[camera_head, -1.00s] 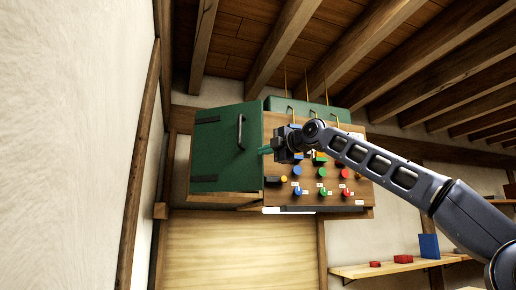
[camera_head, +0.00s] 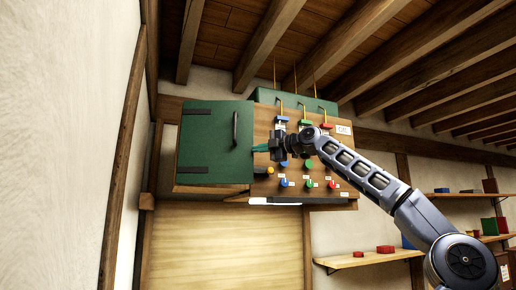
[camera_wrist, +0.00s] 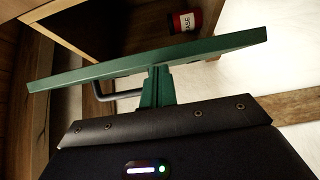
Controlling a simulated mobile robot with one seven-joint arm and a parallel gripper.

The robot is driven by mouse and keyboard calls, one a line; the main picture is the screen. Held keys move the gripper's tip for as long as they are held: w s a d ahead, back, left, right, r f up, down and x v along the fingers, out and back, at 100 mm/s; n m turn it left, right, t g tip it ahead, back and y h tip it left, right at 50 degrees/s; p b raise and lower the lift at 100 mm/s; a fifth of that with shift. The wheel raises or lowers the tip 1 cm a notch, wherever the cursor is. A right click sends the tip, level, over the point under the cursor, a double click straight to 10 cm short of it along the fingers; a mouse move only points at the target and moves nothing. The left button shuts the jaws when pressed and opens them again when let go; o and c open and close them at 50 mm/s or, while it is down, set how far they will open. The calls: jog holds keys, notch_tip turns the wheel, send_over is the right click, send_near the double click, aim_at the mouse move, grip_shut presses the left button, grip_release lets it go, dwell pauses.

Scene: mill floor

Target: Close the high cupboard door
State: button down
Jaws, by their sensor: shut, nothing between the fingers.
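The high cupboard door (camera_head: 207,150) is a green panel with a dark bar handle (camera_head: 235,130) near its right edge and black straps on its left. The wrist view shows the door (camera_wrist: 215,45) standing partly open, with the cupboard interior (camera_wrist: 100,30) visible behind it. My gripper (camera_head: 259,148) is at the door's right edge, below the handle's middle. Its green fingers (camera_wrist: 156,85) are shut and empty, with their tips at the door's face beside the handle (camera_wrist: 115,96). I cannot tell whether they touch it.
A wooden panel with coloured knobs (camera_head: 308,164) is directly right of the door, behind my arm. A red labelled can (camera_wrist: 185,20) stands inside the cupboard. A shelf (camera_head: 350,261) with red items is at lower right. A pale wall (camera_head: 60,140) lies left.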

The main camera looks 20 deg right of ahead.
jog(key=shift+w+d+n+g+y, duration=0.35)
jog(key=shift+w+d, duration=0.15)
jog(key=shift+w, duration=1.1)
jog(key=shift+w+d+n+g+y, duration=0.3)
jog(key=shift+w+d+g+y, duration=0.15)
jog(key=shift+w, duration=1.1)
jog(key=shift+w+d+n+g+y, duration=0.35)
jog(key=shift+w+d, duration=0.2)
jog(key=shift+w, duration=1.05)
jog(key=d, duration=0.9)
jog(key=shift+s+d, duration=0.25)
jog(key=shift+s, duration=0.05)
